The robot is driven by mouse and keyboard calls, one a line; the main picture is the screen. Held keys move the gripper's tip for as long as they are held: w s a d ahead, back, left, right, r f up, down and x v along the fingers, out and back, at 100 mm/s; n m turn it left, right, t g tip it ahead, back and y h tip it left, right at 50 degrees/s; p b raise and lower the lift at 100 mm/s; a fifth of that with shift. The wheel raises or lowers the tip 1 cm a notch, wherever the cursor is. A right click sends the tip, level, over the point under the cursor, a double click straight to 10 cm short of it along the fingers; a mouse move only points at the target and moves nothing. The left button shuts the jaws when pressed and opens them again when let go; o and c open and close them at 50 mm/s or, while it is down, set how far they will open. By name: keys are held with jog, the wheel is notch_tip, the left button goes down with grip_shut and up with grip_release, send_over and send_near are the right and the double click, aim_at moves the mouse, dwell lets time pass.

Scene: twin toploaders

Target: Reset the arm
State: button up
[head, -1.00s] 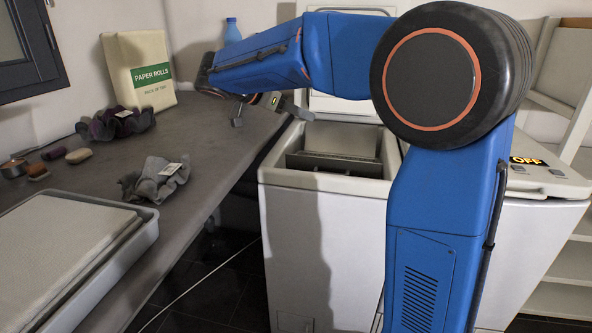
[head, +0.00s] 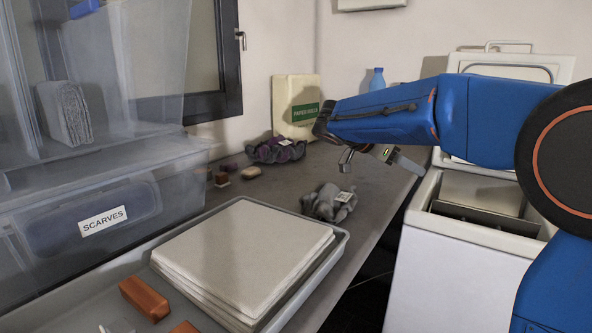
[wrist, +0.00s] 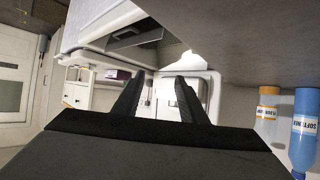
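My gripper (head: 372,161) hangs at the end of my blue arm, above the right part of the grey counter in the head view. Its two fingers are spread apart with nothing between them. In the wrist view the fingers (wrist: 158,98) also stand apart and empty. An open white toploader (head: 460,253) stands to the right of the counter, its lid raised and an inner bin showing. My arm hides part of it.
A grey scarf-like cloth (head: 328,203) and a purple one (head: 275,150) lie on the counter (head: 375,215). A tray (head: 335,262) holds a stack of pale sheets. A clear box labelled SCARVES (head: 165,185) stands at left. A paper rolls pack (head: 290,95) and blue bottle (head: 377,80) stand behind.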

jog(key=s+d+f+n+y, duration=0.25)
jog(key=s+f+n, duration=0.2)
jog(key=s, duration=0.55)
jog(key=s+d+f+n+y, duration=0.2)
jog(key=s+f+n+y, duration=0.3)
jog(key=s, duration=0.6)
jog(key=s+a+f+n+t+y, duration=0.1)
jog(key=s+a+f+n+y, duration=0.1)
jog(key=s+f, duration=0.4)
jog(key=s+a+f+n+t+y, duration=0.1)
jog(key=s+a+f+n+y, duration=0.1)
jog(key=s+f, duration=0.4)
jog(key=s+a+n, duration=0.1)
jog(key=s+n, duration=0.1)
jog(key=s, duration=0.1)
jog(key=shift+a+f, duration=0.2)
jog(key=shift+a, duration=0.2)
jog(key=shift+s, duration=0.1)
